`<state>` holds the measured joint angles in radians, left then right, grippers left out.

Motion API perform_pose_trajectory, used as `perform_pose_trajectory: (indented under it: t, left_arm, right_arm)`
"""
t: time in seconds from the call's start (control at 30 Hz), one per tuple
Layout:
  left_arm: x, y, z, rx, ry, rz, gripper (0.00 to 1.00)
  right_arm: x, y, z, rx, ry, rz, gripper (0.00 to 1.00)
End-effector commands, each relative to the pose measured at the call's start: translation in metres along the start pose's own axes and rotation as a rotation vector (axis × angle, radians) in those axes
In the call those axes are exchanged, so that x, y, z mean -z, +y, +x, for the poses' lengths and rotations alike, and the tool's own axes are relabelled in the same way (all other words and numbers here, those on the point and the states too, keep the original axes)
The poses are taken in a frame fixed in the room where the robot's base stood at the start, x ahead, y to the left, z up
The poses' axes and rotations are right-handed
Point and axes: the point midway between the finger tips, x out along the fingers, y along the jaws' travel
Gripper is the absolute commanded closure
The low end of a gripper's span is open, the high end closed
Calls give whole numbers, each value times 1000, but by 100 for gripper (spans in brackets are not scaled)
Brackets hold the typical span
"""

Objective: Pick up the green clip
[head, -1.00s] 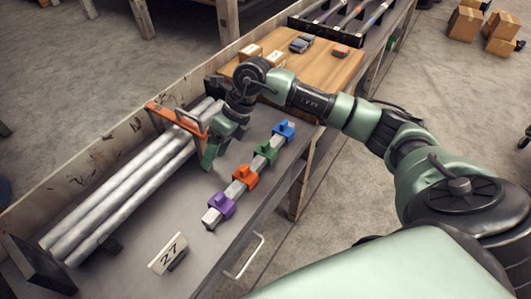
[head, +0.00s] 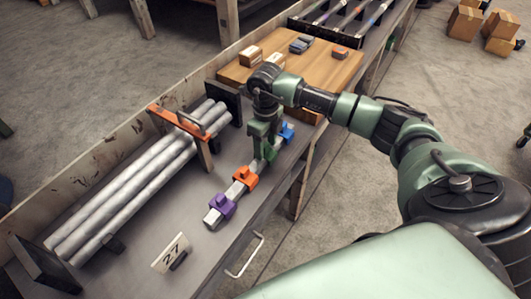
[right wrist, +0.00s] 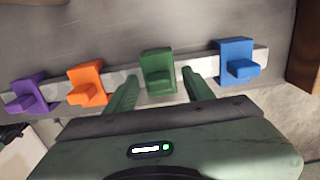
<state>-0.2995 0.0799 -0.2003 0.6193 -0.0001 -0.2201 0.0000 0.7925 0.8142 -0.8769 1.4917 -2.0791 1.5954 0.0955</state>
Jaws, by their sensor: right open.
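The green clip (right wrist: 158,72) sits on a grey bar (right wrist: 205,66) between the orange clip (right wrist: 87,84) and the blue clip (right wrist: 236,62). My right gripper (right wrist: 158,86) is open, with one finger on each side of the green clip's near end in the right wrist view. I cannot tell whether the fingers touch it. In the head view my right gripper (head: 265,150) is over the bar and hides most of the green clip. A purple clip (head: 222,206) is at the bar's near end. My left gripper is out of view.
Several metal pipes (head: 130,185) lie left of the bar, with an orange clamp (head: 180,122) over them. A sign marked 27 (head: 171,253) stands near the front. A wooden board (head: 330,66) with small boxes lies behind.

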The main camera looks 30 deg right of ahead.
Motion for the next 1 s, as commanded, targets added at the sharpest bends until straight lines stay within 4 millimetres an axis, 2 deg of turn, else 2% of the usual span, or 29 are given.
perform_pose_trajectory:
  t: [0.17,0.2,0.37,0.4,0.77,0.87,1.0]
  left_arm:
    - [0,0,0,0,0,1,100]
    - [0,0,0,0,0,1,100]
    - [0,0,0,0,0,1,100]
    - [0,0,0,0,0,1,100]
    - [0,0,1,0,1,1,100]
    - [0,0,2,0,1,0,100]
    - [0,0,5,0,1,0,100]
  right_arm:
    - [0,0,1,0,0,-1,47]
    - [0,0,1,0,0,-1,53]
    - [0,0,1,-1,0,-1,97]
    - [0,0,1,-1,0,-1,100]
    - [0,0,-3,0,-1,0,100]
    - [0,0,-10,0,-1,0,100]
    - [-1,0,-30,1,-4,-2,100]
